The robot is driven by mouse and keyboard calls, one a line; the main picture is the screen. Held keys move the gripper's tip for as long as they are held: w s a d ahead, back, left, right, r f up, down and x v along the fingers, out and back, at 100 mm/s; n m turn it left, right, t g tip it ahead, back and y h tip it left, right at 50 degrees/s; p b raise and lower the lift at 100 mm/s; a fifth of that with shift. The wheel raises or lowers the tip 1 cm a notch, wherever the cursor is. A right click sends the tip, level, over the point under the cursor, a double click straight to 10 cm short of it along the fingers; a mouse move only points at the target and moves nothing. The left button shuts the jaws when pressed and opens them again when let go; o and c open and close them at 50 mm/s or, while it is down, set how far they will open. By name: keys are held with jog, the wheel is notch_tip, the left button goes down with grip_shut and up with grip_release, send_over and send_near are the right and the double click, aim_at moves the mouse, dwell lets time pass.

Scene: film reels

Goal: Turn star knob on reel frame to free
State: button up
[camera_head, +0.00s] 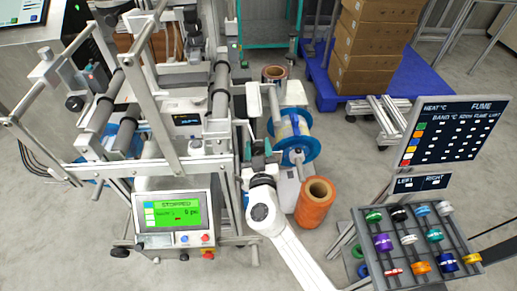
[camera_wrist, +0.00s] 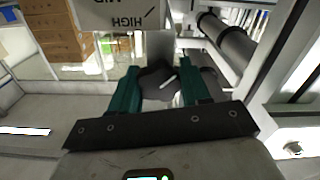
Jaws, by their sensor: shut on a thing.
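A grey plate (camera_wrist: 118,14) behind the knob carries lettering that reads upside down, including HIGH. In the head view my gripper (camera_head: 262,152) is against the right side of the white reel frame (camera_head: 240,130), and my wrist and gripper hide the knob there.
A blue-flanged film reel (camera_head: 305,146) and an orange roll (camera_head: 316,205) stand close to the right of my gripper. A control screen (camera_head: 172,214) reads STOPPED. A rack of coloured rings (camera_head: 365,238) is at the lower right. Boxes (camera_head: 372,45) stand on a blue pallet behind.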

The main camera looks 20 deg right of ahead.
jog(key=o, duration=1.1)
jog(key=shift+c, duration=0.2)
jog(key=b+v, duration=0.1)
jog(key=v, duration=1)
jog(key=shift+b, duration=0.4)
